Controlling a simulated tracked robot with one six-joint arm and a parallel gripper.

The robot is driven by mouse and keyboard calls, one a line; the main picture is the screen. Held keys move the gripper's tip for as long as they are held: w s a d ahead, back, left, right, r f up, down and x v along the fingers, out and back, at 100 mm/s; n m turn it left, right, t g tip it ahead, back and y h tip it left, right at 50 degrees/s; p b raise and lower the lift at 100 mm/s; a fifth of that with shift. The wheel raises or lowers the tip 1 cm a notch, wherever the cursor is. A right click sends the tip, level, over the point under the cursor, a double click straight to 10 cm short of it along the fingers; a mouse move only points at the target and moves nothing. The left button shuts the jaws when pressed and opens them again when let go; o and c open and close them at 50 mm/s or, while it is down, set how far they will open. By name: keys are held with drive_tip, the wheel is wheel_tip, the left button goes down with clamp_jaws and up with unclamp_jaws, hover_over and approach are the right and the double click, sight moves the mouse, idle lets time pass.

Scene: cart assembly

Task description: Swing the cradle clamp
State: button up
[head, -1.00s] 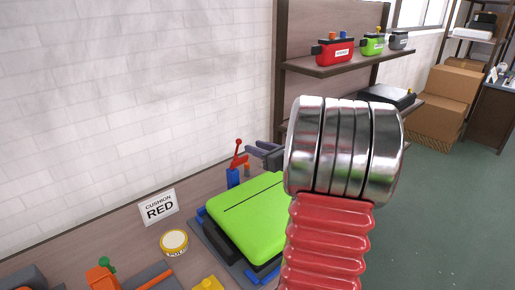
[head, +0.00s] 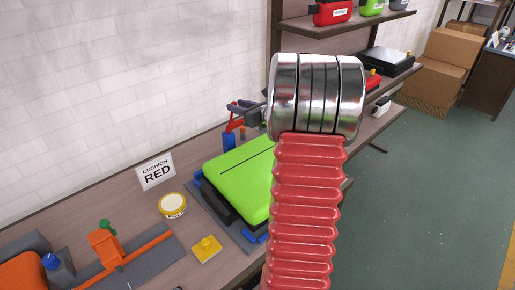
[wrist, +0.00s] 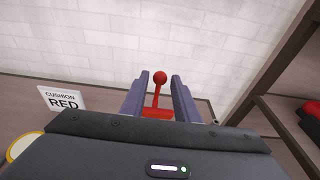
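The cradle clamp has a blue post (head: 229,140) and a red lever with a ball knob (wrist: 159,77). It stands at the far corner of the cradle, a dark base (head: 222,212) with blue corner pieces that bears a green cushion (head: 240,172). My gripper (wrist: 160,82) is open, its two purple-grey fingers apart. In the wrist view the lever and knob show upright between the fingers, with a gap on each side. In the head view the fingers overlap the lever's top, and my arm hides part of the cushion. Contact cannot be told.
An orange fixture (head: 104,242) is further left. A shelf (head: 345,27) with red and green items stands behind.

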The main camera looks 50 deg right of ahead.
drive_tip(key=shift+w, duration=0.3)
drive_tip(key=shift+c, duration=0.3)
drive_tip(key=c, duration=0.5)
drive_tip(key=shift+s+a+f, duration=0.1)
drive_tip(key=shift+s+f, duration=0.25)
drive_tip(key=shift+s, duration=0.3)
drive_tip(key=shift+s+a+f, duration=0.1)
drive_tip(key=shift+s+f, duration=0.3)
drive_tip(key=shift+s, duration=0.3)
drive_tip(key=shift+s+f, duration=0.35)
drive_tip(key=shift+s, duration=0.3)
drive_tip(key=shift+c, duration=0.2)
drive_tip(key=shift+s+f, duration=0.1)
drive_tip(key=shift+s+a+f, duration=0.15)
drive_tip(key=shift+s+f, duration=1.35)
